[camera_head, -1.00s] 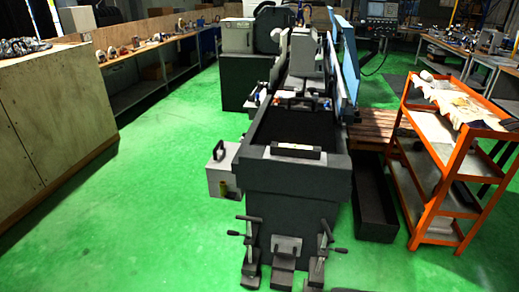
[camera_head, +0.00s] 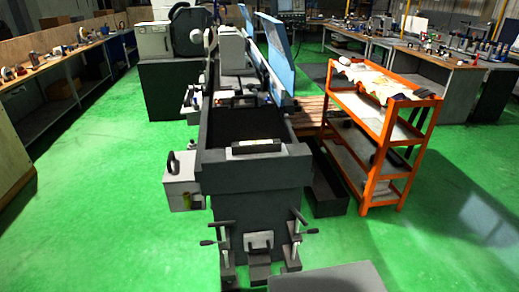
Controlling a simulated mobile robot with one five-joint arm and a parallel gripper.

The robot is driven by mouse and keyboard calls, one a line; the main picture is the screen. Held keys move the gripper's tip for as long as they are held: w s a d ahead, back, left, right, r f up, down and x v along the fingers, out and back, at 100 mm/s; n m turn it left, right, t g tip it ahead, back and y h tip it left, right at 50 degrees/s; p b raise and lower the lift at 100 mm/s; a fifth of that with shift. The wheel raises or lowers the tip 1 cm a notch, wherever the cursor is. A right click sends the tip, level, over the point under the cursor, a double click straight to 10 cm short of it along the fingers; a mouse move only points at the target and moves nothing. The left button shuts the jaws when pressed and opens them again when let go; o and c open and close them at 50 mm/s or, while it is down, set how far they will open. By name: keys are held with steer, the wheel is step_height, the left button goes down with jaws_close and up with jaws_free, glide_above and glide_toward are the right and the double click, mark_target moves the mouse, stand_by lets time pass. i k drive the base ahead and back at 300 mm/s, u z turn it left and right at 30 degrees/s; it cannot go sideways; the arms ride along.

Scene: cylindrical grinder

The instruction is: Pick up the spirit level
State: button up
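A dark bar with a pale, yellowish-green strip on top, which looks like the spirit level (camera_head: 258,146), lies across the near end of the cylindrical grinder (camera_head: 253,177). It lies flat, with its long side running left to right. Nothing covers it. Its fine detail is too small to read. My gripper is not in view.
An orange cart (camera_head: 377,145) with cloths on top stands to the right. A grey box (camera_head: 181,184) sits beside the grinder's left side. Clamp-like handles (camera_head: 222,240) stick out at the grinder's near foot. Green floor is open on both sides.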

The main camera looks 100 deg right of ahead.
mark_target(270, 145)
steer(key=z, duration=1.85)
steer(key=i, duration=0.35)
steer(key=z, duration=0.15)
